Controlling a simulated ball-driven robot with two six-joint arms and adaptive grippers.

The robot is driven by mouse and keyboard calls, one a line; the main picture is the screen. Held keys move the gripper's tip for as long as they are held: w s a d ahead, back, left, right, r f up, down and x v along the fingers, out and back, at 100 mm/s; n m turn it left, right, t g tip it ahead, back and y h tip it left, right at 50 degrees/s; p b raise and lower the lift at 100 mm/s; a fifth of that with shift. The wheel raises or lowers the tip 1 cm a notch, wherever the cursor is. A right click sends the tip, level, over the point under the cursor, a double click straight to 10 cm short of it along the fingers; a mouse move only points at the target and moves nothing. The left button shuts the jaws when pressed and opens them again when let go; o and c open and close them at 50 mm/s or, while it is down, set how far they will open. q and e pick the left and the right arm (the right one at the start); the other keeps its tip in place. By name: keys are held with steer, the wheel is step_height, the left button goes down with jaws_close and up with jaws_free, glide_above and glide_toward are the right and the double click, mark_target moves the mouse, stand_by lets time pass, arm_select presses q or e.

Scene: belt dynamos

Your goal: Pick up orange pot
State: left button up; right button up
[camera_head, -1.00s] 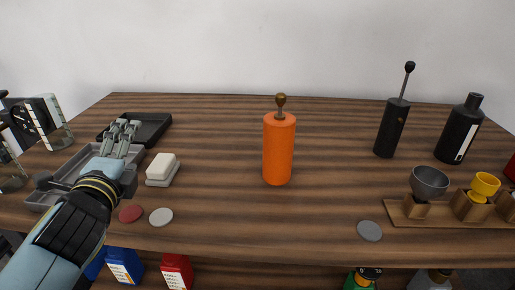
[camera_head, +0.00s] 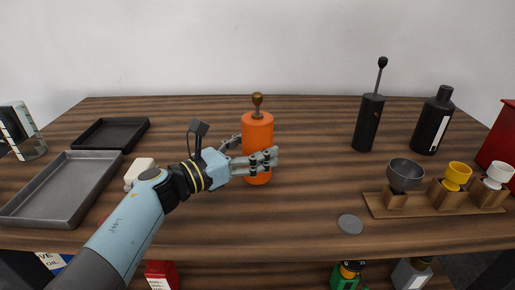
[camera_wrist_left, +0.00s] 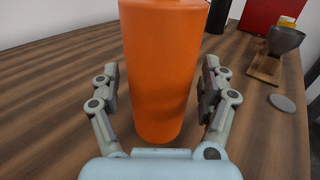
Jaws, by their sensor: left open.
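The orange pot (camera_head: 258,130) is a tall cylinder with a brown knob on top. It stands upright on the wooden table, near the middle in the head view. My left gripper (camera_head: 258,160) is at the pot's lower half, with its fingers spread on either side. In the left wrist view the orange pot (camera_wrist_left: 165,70) stands between the two open fingers of my left gripper (camera_wrist_left: 160,95), with visible gaps at both sides. The pot's top is cut off in that view. My right gripper is not in view.
A black pot with a lever (camera_head: 368,122) and a black bottle (camera_head: 432,122) stand at the right rear. A wooden rack (camera_head: 420,206) holds several cups. A grey disc (camera_head: 350,224) lies in front. Grey (camera_head: 58,192) and black (camera_head: 112,133) trays lie left.

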arm_select(q)
steer(key=x, duration=0.5)
steer(key=shift+r, duration=0.15)
jaws_close()
stand_by(0.4)
steer(key=shift+r, duration=0.15)
